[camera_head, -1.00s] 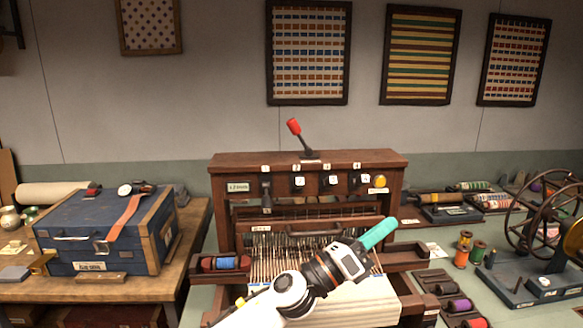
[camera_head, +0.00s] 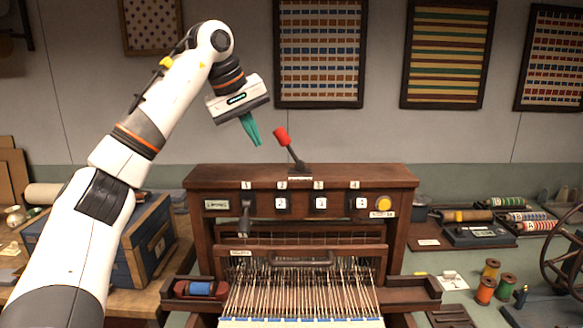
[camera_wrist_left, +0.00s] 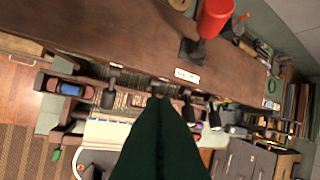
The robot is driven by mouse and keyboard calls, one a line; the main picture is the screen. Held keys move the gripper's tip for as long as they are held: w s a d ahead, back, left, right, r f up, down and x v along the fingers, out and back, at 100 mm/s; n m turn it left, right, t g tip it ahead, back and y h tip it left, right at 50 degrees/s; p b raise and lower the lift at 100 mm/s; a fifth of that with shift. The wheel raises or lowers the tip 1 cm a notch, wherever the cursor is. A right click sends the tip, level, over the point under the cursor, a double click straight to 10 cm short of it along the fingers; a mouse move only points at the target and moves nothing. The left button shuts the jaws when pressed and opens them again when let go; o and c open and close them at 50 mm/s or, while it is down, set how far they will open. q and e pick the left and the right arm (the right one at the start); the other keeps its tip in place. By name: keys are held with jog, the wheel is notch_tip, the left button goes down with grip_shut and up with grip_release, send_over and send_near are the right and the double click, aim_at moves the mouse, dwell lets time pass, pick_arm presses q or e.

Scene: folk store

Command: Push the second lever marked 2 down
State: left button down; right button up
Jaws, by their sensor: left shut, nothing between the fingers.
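The wooden loom (camera_head: 300,178) has a row of levers under the labels 1 to 4. The second lever (camera_head: 282,204), under label 2, shows a pale square face level with the third lever (camera_head: 320,203) and fourth lever (camera_head: 361,203). The first lever (camera_head: 246,218) is dark and hangs lower. My left gripper (camera_head: 253,142), with green fingers, is shut and empty above the loom's top beam, apart from the levers. Its fingers (camera_wrist_left: 158,105) point at the loom in the left wrist view and hide part of the lever row. My right gripper is not in view.
A red-tipped handle (camera_head: 290,148) stands tilted on the top beam, just right of my left fingertips; its red knob (camera_wrist_left: 214,16) shows in the wrist view. A yellow button (camera_head: 384,203) sits right of the levers. A blue chest (camera_head: 150,235) stands behind my left arm.

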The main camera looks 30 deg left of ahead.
aim_at(282, 204)
pick_arm(q)
jog(key=w+d+f+p, duration=0.1)
jog(key=d+f, duration=0.2)
jog(key=f, duration=0.8)
jog(key=shift+w+f, duration=0.15)
jog(key=shift+w, duration=0.05)
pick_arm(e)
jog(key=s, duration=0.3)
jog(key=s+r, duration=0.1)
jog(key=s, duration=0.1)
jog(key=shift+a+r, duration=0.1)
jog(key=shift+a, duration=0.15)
